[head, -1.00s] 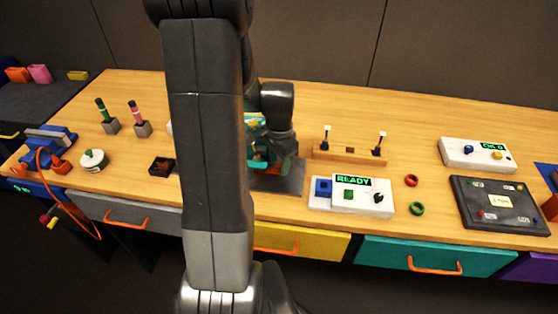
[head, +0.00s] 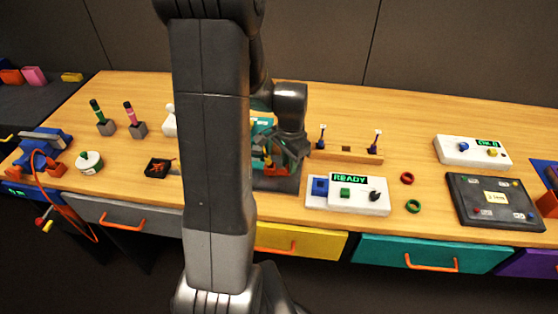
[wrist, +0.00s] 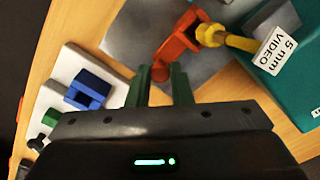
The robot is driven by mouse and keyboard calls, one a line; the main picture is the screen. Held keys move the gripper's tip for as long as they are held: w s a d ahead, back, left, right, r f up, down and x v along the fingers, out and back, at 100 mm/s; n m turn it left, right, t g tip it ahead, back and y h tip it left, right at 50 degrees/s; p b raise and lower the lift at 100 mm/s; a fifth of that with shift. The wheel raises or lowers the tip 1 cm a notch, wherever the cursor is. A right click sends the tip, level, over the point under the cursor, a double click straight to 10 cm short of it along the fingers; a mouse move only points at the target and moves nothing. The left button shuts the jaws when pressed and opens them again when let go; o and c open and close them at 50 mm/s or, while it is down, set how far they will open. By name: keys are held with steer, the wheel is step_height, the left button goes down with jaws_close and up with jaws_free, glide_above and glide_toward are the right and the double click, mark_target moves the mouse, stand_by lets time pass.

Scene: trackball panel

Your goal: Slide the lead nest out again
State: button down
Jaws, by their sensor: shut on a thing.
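The orange lead nest (wrist: 174,52) lies on a grey plate (wrist: 150,25) in the wrist view. A yellow lead (wrist: 225,38) with a tag reading "5 mm VIDEO" (wrist: 276,50) runs from it towards a teal unit (wrist: 290,90). My gripper (wrist: 160,74) is shut on the near end of the orange nest, its green fingers on either side. In the head view my gripper (head: 278,158) is at the teal unit (head: 262,125), with orange (head: 270,168) showing low beside it. My arm hides part of the unit there.
A white panel reading READY (head: 348,207), with a blue block and a green button, stands close on the right. A wooden rack (head: 345,153) is behind it. Green and red rings (head: 413,206) lie further right. A small dark tray (head: 160,168) is left of my arm.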

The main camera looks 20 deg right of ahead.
steer(key=shift+s+d, duration=0.45)
steer(key=shift+d, duration=0.3)
steer(key=shift+s+d, duration=0.4)
steer(key=shift+d, duration=0.4)
steer(key=shift+s+d, duration=0.45)
steer(key=shift+d, duration=0.3)
steer(key=shift+r, duration=0.1)
steer(key=c, duration=1.3)
jaws_free()
steer(key=shift+s+d, duration=0.15)
